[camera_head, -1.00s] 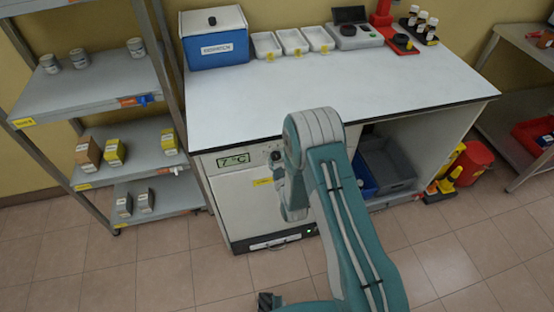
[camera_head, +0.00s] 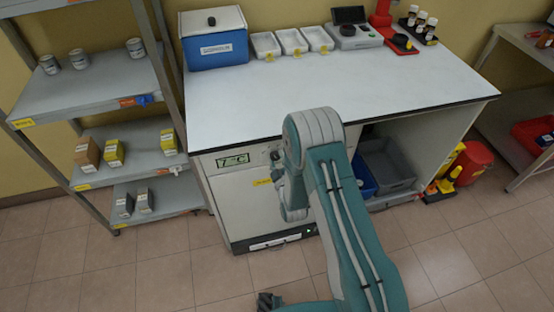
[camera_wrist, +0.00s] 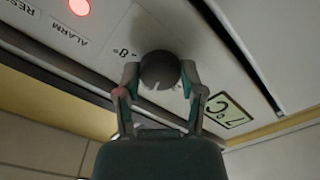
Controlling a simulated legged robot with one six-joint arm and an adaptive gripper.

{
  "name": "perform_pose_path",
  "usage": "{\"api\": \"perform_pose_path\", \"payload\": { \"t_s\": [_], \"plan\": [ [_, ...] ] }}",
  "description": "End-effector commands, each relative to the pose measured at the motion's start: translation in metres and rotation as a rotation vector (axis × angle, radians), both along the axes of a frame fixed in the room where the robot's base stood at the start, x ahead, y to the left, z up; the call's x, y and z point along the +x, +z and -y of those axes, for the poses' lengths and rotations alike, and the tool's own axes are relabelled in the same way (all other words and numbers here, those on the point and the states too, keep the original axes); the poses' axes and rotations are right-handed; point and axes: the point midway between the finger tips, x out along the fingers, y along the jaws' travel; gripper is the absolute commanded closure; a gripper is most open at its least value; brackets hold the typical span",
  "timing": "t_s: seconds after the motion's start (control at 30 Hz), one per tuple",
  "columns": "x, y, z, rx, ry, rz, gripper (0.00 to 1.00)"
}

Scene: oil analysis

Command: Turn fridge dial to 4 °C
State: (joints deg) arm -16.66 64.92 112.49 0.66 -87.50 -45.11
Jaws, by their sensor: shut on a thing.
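The fridge (camera_head: 242,205) is a white under-bench unit in the head view. The dial (camera_wrist: 160,70) is a dark round knob with a pale mark, on the panel by a printed "-8". My gripper (camera_wrist: 158,85) is shut on the dial, one finger on each side. In the head view my arm hides most of the dial area, and my gripper (camera_head: 276,157) shows only in part.
In the wrist view a red lamp (camera_wrist: 79,7) glows beside the words ALARM and RESET. The bench top (camera_head: 300,90) overhangs the fridge. A shelf rack (camera_head: 95,80) stands to the left. An open bay with a grey crate (camera_head: 392,170) is on the right. The floor in front is clear.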

Motion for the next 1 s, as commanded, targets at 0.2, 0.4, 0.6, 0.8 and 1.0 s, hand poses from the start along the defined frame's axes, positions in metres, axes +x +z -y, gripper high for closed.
{"api": "perform_pose_path", "payload": {
  "t_s": [0.2, 0.4, 0.6, 0.8, 1.0],
  "plan": [
    [-0.002, -0.004, -0.001, -0.003, 0.004, -0.013, 0.26],
    [-0.001, -0.002, -0.001, -0.001, 0.003, -0.007, 0.14],
    [-0.001, -0.001, 0.000, 0.001, 0.001, -0.005, 0.14],
    [-0.018, -0.002, 0.005, 0.000, 0.001, -0.006, 0.14],
    [-0.059, -0.002, 0.015, -0.001, 0.001, -0.008, 0.14]
  ]
}}
